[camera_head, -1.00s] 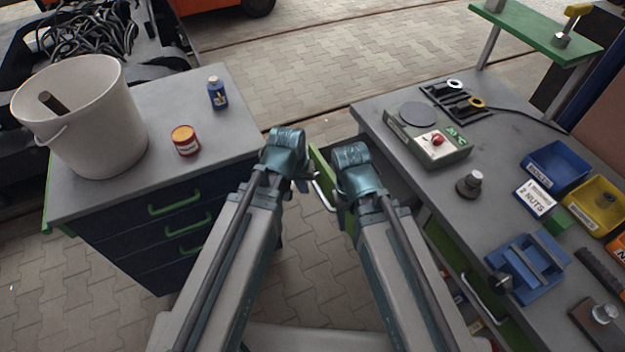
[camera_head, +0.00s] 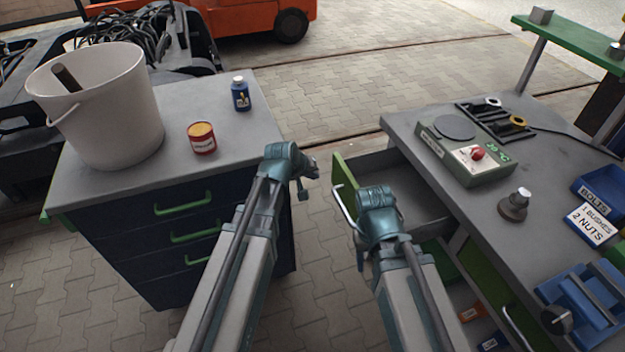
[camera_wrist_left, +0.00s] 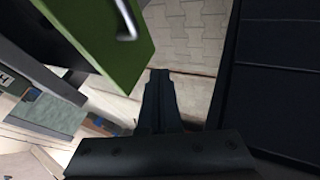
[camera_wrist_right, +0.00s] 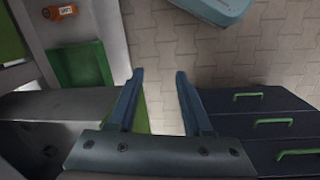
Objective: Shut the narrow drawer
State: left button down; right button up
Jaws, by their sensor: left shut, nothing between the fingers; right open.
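The narrow drawer stands out open from the bench on the right. Its green front (camera_head: 344,186) with a metal handle faces left in the head view, and its grey inside (camera_head: 408,196) looks empty. The front and handle also show in the left wrist view (camera_wrist_left: 104,42). My left gripper (camera_head: 312,178) is shut and empty, just left of the drawer front, with a gap between.
A dark blue cabinet (camera_head: 150,235) with green handles stands left, carrying a white bucket (camera_head: 105,115), red tin (camera_head: 202,140) and blue bottle (camera_head: 240,95). Paved floor lies between cabinet and bench (camera_head: 470,215).

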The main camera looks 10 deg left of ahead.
aim_at(335, 178)
pick_arm(q)
jog(key=shift+w+d+f+b, duration=0.85)
jog(key=shift+w+d+f, duration=0.35)
jog(key=shift+w, duration=0.1)
jog(key=shift+w+d+f+b, duration=0.85)
jog(key=shift+w+d+f, duration=0.2)
jog(key=shift+w+d, duration=0.2)
jog(key=shift+w, duration=0.1)
jog(key=w+d, duration=0.3)
jog(key=d, duration=0.2)
jog(key=w+d, duration=0.3)
jog(key=d, duration=0.3)
jog(key=w+d, duration=0.3)
jog(key=d, duration=0.2)
jog(key=shift+w+d, duration=0.2)
jog(key=shift+d, duration=0.05)
jog(key=shift+a, duration=0.1)
